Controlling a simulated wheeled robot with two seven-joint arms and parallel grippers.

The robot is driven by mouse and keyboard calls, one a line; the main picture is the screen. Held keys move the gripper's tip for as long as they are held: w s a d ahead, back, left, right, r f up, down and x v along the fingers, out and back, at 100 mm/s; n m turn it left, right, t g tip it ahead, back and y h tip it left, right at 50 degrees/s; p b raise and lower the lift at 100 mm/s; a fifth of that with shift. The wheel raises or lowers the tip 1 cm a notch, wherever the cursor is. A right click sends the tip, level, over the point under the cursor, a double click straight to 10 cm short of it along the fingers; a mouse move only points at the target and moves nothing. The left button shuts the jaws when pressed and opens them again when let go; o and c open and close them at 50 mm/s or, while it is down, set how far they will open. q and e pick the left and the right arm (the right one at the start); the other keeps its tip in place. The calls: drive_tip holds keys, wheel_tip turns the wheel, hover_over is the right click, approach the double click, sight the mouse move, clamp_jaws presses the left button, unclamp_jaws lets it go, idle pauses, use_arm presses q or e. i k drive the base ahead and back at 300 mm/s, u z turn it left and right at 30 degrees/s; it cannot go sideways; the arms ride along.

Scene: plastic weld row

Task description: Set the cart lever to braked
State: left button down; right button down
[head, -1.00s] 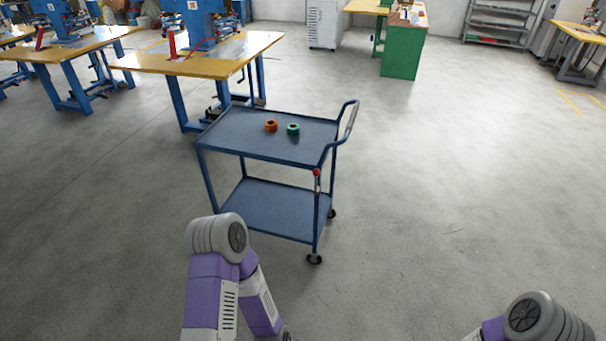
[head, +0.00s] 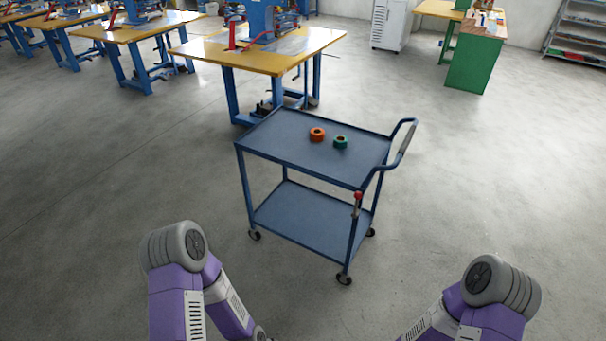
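A blue two-shelf cart (head: 285,152) stands on the floor in front of me in the head view. Its push handle (head: 403,143) is on the right end. The cart lever, with a red knob (head: 357,196), sits on the near right corner post and its knob is at the top. Both of my arms show at the bottom of the view, short of the cart. My left and right grippers are out of view below the frame.
An orange roll (head: 317,134) and a green roll (head: 340,141) lie on the cart's top shelf. A yellow-topped workbench (head: 290,58) stands close behind the cart. A green cabinet (head: 474,62) is at the back right. The floor to the cart's right is clear.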

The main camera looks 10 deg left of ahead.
sight(357, 195)
drive_tip(key=u, duration=0.2)
drive_tip(key=i, duration=0.95)
drive_tip(key=z, duration=0.8)
drive_tip(key=i, duration=0.55)
drive_tip(key=z, duration=0.55)
